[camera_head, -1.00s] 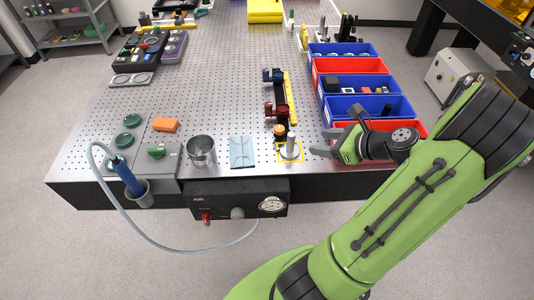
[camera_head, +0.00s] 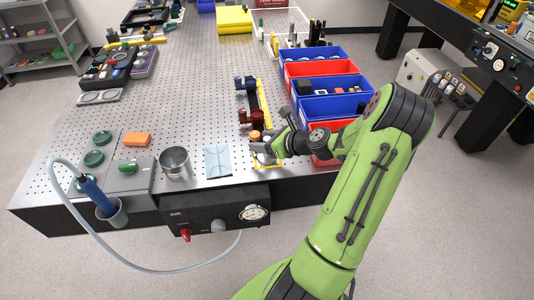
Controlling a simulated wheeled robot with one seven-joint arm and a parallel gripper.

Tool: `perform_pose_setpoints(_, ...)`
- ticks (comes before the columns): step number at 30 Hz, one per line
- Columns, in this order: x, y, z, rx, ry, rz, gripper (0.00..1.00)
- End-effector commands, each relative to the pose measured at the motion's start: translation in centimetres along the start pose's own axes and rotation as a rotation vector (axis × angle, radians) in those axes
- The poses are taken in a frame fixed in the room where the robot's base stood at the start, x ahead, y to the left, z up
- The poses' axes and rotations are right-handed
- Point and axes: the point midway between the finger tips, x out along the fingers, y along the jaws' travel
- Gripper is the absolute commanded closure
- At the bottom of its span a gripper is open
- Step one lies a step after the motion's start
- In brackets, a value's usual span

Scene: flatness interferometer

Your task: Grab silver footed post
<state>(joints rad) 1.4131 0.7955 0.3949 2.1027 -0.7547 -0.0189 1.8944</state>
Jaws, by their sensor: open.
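The silver footed post (camera_head: 267,157) stands upright inside a yellow-outlined square near the front edge of the perforated table. Its upper part is mostly hidden by my gripper, and its foot shows only in part. My gripper (camera_head: 264,147) is open and reaches in from the right, with its fingers at the post. I cannot tell whether the fingers touch it.
An orange-topped dark piece (camera_head: 255,136) stands just behind the post. A dark red clamp (camera_head: 251,118) is farther back. A pale blue folded cloth (camera_head: 217,161) and a metal cup (camera_head: 174,163) lie to the left. Blue and red bins (camera_head: 333,108) line the right side.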

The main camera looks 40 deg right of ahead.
Motion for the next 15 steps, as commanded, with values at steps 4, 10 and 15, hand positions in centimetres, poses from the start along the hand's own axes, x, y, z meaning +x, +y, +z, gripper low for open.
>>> perform_pose_setpoints(4, 0.47, 0.00, 0.05, -0.001, 0.000, -0.001, 0.44)
perform_pose_setpoints(10, 0.40, 0.00, 0.06, -0.001, 0.000, -0.001, 0.59)
perform_pose_setpoints(15, 0.38, 0.00, 0.06, -0.001, 0.000, -0.001, 0.85)
